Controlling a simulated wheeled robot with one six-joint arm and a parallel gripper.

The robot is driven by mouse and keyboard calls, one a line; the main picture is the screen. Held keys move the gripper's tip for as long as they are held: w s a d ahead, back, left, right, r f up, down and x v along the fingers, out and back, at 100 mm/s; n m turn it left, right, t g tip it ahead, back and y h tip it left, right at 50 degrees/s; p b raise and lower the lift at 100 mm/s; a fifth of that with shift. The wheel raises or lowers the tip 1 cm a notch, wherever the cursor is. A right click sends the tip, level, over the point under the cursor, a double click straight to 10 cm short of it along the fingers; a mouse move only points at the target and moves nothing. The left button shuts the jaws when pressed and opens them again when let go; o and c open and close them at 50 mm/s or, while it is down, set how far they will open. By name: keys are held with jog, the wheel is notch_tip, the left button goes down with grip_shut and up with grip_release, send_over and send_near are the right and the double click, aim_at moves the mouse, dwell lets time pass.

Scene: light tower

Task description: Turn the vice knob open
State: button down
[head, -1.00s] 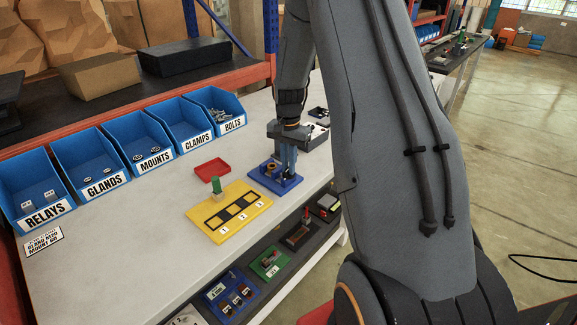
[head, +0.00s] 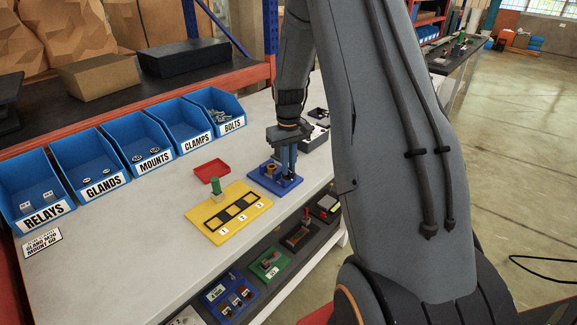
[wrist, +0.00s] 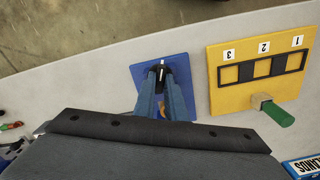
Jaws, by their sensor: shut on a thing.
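The vice is on a blue base plate (head: 262,181) near the table's right edge; the plate also shows in the wrist view (wrist: 184,64). Its black knob (wrist: 160,69) has a white mark on it and sits between my fingertips. My gripper (head: 287,174) points down over the plate and is shut on the knob. In the wrist view, the two blue-grey fingers (wrist: 161,80) reach the knob from either side. A brass-coloured part (head: 270,168) stands on the plate beside the fingers and is mostly hidden in the wrist view.
A yellow board (head: 229,213) with numbered black slots and a green-topped piece (head: 215,185) lies beside the plate. A red tray (head: 210,171) is behind it. Blue labelled bins (head: 150,145) line the table's back. A dark grey device (head: 314,138) stands behind my gripper.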

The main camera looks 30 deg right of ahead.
jog(key=shift+n, duration=2.2)
jog(key=shift+r, duration=0.1)
jog(key=c, duration=1.8)
grip_release()
jog(key=shift+r+b, duration=1.15)
jog(key=shift+r, duration=2.7)
